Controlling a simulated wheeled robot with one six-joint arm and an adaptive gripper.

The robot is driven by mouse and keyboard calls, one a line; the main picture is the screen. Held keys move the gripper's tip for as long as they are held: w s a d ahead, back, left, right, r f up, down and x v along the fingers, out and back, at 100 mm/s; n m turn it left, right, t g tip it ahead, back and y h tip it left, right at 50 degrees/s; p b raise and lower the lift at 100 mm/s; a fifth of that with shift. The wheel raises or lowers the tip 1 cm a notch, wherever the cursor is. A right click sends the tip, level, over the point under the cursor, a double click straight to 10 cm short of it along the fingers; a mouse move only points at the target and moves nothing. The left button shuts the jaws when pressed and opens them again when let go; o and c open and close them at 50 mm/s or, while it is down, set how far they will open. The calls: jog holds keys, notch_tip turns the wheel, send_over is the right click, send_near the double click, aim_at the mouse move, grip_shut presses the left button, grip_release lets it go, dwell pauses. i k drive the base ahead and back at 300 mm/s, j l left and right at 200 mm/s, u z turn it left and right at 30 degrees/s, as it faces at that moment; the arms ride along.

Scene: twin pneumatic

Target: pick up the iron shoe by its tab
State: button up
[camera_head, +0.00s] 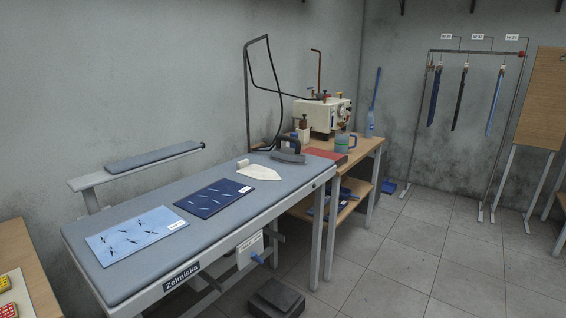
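What looks like the iron shoe (260,173) is a flat, cream-white, pointed plate. It lies on the grey ironing table (150,272), right of the dark blue cloth. A small pale upright piece at its left end, perhaps its tab (243,162), stands up from the surface. A dark iron (289,155) rests just behind and right of the shoe, apart from it. My gripper is not in view.
A light blue cloth (132,235) and a dark blue cloth (212,197) lie on the table. A narrow sleeve board (150,157) is behind. A wooden table (362,146) with a boiler (328,116) stands beyond. A dark pedal (276,298) sits on the floor.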

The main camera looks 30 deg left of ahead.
aim_at(254, 171)
jog(key=i+u, duration=0.25)
jog(key=i, duration=0.45)
jog(key=i+l+u, duration=0.25)
jog(key=i, duration=0.4)
jog(key=i+u, duration=0.3)
jog(key=u, duration=0.15)
jog(key=i+u, duration=0.3)
jog(key=u, duration=0.2)
jog(key=i+l+u, duration=0.25)
jog(key=u, duration=0.2)
jog(key=i+l+u, duration=0.25)
jog(key=i+u, duration=0.2)
jog(key=i+l+u, duration=0.3)
jog(key=u, duration=0.2)
jog(key=l, duration=0.1)
